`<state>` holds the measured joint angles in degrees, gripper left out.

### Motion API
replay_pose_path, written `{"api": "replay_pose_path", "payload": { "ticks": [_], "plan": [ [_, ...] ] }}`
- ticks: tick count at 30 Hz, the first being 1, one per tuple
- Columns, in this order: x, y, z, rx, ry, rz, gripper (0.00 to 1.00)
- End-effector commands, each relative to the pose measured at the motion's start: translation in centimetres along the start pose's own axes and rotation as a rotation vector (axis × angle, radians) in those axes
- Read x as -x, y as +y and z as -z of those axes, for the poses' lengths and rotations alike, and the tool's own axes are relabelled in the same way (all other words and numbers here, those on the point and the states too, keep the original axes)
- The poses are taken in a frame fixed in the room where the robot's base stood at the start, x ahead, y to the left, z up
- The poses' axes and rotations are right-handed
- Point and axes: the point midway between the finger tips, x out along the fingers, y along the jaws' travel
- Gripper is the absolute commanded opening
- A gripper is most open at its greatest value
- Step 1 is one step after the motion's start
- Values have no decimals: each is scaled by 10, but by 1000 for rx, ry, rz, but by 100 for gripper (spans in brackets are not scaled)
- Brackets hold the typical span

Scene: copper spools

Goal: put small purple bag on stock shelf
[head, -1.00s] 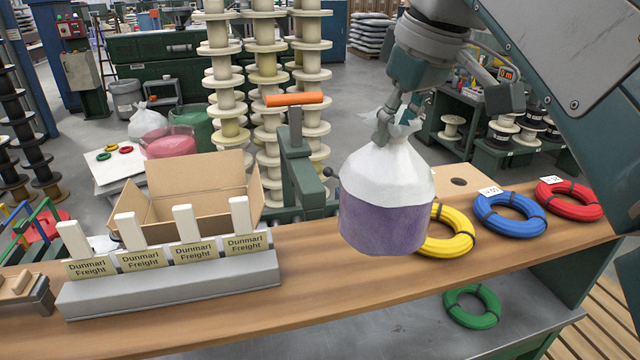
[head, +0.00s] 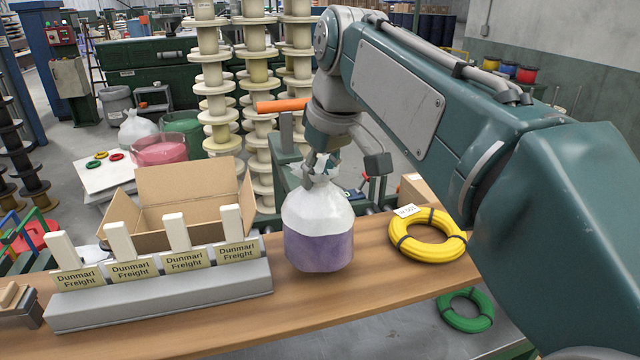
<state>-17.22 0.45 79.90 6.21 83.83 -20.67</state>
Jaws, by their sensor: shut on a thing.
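The small purple bag (head: 319,248) is a clear-white topped bag with purple contents, gathered at its neck. My gripper (head: 318,176) is shut on the neck from above, and the bag hangs upright. It is over or on the wooden bench top (head: 340,300), right of the grey sign rack; I cannot tell whether its base touches the wood. Below the bench is a grey lower shelf (head: 400,335). No label shows which surface is the stock shelf.
The sign rack (head: 160,295) with "Dunmari Freight" cards and an open cardboard box (head: 185,215) stand left of the bag. A yellow coil (head: 428,252) lies to the right. A green coil (head: 466,325) is on the lower shelf. Stacked spools (head: 262,120) stand behind.

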Motion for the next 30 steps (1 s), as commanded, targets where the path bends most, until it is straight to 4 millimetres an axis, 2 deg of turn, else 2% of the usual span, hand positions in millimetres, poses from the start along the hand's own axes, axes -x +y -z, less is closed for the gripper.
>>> {"api": "replay_pose_path", "payload": {
  "ticks": [7, 18, 19, 20, 21, 30],
  "plan": [
    [-17, 0, -7, -1, 5, -2, 0],
    [-20, 0, -7, 0, 5, -2, 0],
    [-21, 0, -8, -1, 1, -1, 55],
    [-21, 1, -8, -1, 1, -1, 68],
    [-21, 1, -8, -1, 1, -1, 76],
    [-21, 0, -8, -1, 1, -1, 76]
  ]
}}
